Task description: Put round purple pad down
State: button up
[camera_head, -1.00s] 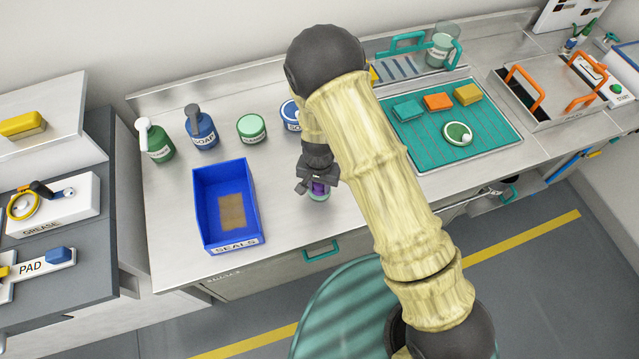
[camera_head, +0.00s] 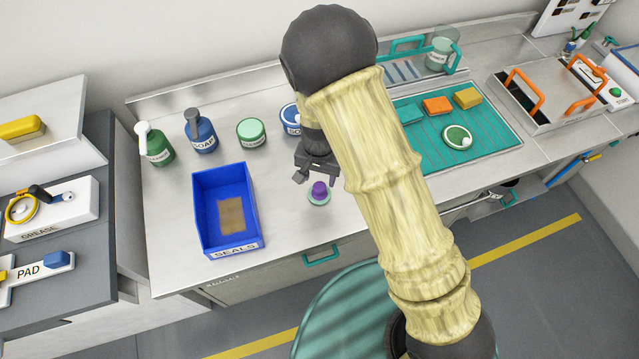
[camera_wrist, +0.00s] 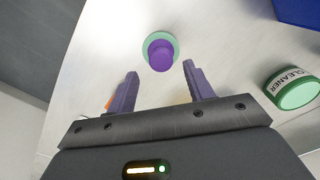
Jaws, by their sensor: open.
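The round purple pad (camera_head: 319,191) has a purple knob on a pale green round base. It stands upright on the steel counter (camera_head: 290,225), just right of the blue SEALS bin. In the wrist view the pad (camera_wrist: 160,53) sits beyond my fingertips, with a clear gap. My gripper (camera_wrist: 158,80) is open and empty, its two fingers spread apart. In the head view my gripper (camera_head: 316,172) is above and behind the pad, apart from it.
The blue SEALS bin (camera_head: 243,238) stands left of the pad. Soap bottles (camera_head: 200,132) and a green tub (camera_head: 251,131) stand behind. A teal mat (camera_head: 490,125) with several sponges lies to the right. The counter around the pad is clear.

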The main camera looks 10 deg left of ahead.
aim_at(319, 187)
notch_tip(319, 187, up, 5)
jog(key=shift+r, duration=0.1)
dwell(0.8)
jog(key=s+d+r+t, duration=0.1)
jog(key=d+r, duration=0.3)
jog(key=d, duration=0.4)
jog(key=s+d+r, duration=0.3)
jog(key=d+r, duration=0.2)
jog(key=d, duration=0.4)
jog(key=s+d+r+n+t, duration=0.1)
jog(key=s+d+r, duration=0.2)
jog(key=d+r, duration=0.2)
jog(key=d, duration=0.3)
jog(key=shift+d+t, duration=0.3)
jog(key=shift+d, duration=0.05)
jog(key=shift+w, duration=0.1)
jog(key=shift+c, duration=0.2)
